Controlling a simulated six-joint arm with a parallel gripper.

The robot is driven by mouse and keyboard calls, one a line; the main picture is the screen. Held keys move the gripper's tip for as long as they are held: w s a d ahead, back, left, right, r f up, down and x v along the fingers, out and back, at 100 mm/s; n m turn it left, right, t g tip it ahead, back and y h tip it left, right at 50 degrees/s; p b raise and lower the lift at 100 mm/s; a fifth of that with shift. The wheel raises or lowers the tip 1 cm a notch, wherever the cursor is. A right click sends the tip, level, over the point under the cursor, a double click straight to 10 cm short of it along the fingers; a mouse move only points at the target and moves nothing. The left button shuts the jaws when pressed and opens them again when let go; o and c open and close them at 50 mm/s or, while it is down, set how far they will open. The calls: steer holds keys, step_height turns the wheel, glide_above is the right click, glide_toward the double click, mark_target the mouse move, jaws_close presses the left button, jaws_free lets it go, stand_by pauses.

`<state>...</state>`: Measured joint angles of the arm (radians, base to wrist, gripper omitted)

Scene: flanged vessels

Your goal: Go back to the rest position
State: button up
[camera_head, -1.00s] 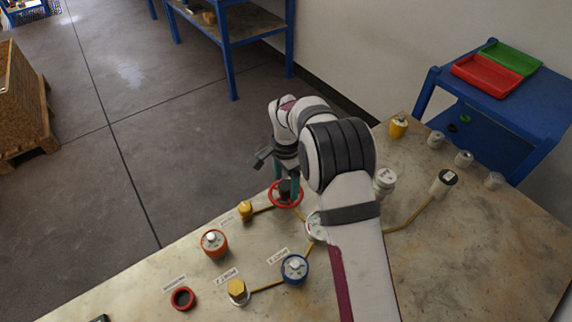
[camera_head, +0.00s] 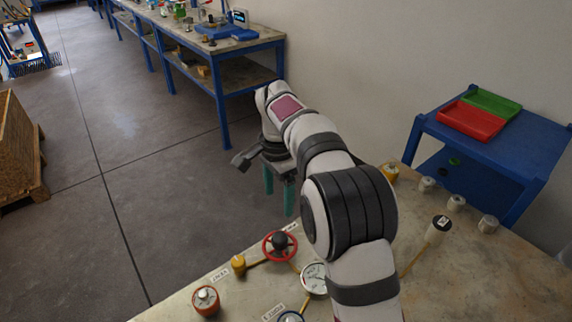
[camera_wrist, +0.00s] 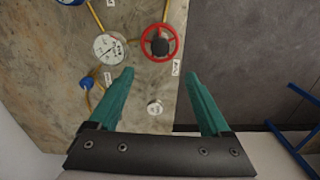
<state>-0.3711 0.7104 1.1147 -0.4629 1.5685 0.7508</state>
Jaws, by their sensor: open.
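My gripper (camera_head: 280,192) is raised beyond the far edge of the table in the head view, its two green fingers pointing down. In the wrist view my gripper (camera_wrist: 160,95) is open, with nothing between its fingers. The red handwheel (camera_head: 280,245) with a dark hub stands on the table, apart from my gripper; it also shows in the wrist view (camera_wrist: 146,37), ahead of the fingertips.
The stone-topped table (camera_head: 245,290) holds a gauge (camera_head: 314,279), an orange-rimmed vessel (camera_head: 206,300), a yellow fitting (camera_head: 238,264) and several pale caps. A blue cart (camera_head: 500,145) with red (camera_head: 472,121) and green trays stands right. Open floor lies left.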

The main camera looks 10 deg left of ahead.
steer(key=s+d+r+n, duration=0.1)
steer(key=s+d+r, duration=0.2)
steer(key=s+d, duration=0.25)
steer(key=s+d+r+n, duration=0.1)
steer(key=s+d+r, duration=0.3)
steer(key=s, duration=0.3)
steer(key=s+d+f+n+y, duration=0.1)
steer(key=s+d+f, duration=0.1)
steer(key=s, duration=0.8)
steer(key=s+d+f+n, duration=0.1)
steer(key=s+d+f, duration=0.2)
steer(key=s, duration=0.8)
steer(key=shift+f+y, duration=0.15)
steer(key=shift+y, duration=0.25)
